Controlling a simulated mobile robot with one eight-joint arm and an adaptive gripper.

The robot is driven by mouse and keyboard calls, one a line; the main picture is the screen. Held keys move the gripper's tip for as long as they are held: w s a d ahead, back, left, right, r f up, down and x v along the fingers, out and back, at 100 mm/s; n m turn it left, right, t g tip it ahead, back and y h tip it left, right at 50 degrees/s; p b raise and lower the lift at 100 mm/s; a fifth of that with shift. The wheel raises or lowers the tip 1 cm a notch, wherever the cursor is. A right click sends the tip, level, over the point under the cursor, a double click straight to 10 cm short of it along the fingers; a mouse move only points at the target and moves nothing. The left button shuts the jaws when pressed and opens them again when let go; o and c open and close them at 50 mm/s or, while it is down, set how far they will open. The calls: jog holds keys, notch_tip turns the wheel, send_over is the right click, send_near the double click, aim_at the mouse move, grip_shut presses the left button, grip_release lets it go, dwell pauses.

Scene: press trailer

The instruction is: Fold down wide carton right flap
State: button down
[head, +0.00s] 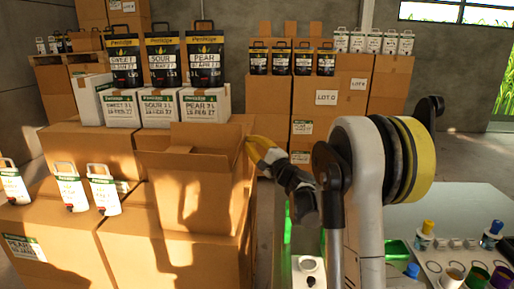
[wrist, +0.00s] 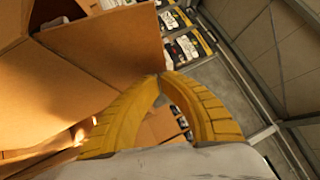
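The wide carton (head: 192,195) stands open on top of a larger brown box, with its flaps raised. Its right flap (head: 240,170) stands up on the side toward my arm. My gripper (head: 250,142) is at the upper edge of that flap, on its right side. In the wrist view a large cardboard panel, which looks like this flap (wrist: 115,45), reaches down to my gripper (wrist: 162,75). The yellow fingers arch together and their tips meet near the panel's lower edge. I cannot tell whether they touch it. The inside of the carton is mostly hidden in the head view.
White pouches (head: 104,188) stand on boxes to the left. Black pouches (head: 163,60) stand on white boxes behind the carton. More stacked boxes (head: 325,97) fill the back. A table (head: 400,220) with small bottles and cups is at right.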

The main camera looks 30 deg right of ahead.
jog(key=shift+r, duration=0.1)
dwell(0.3)
jog(key=shift+w+a+r+n+g+p, duration=0.2)
jog(key=shift+a+n+g+p, duration=0.1)
jog(key=shift+n+p, duration=0.15)
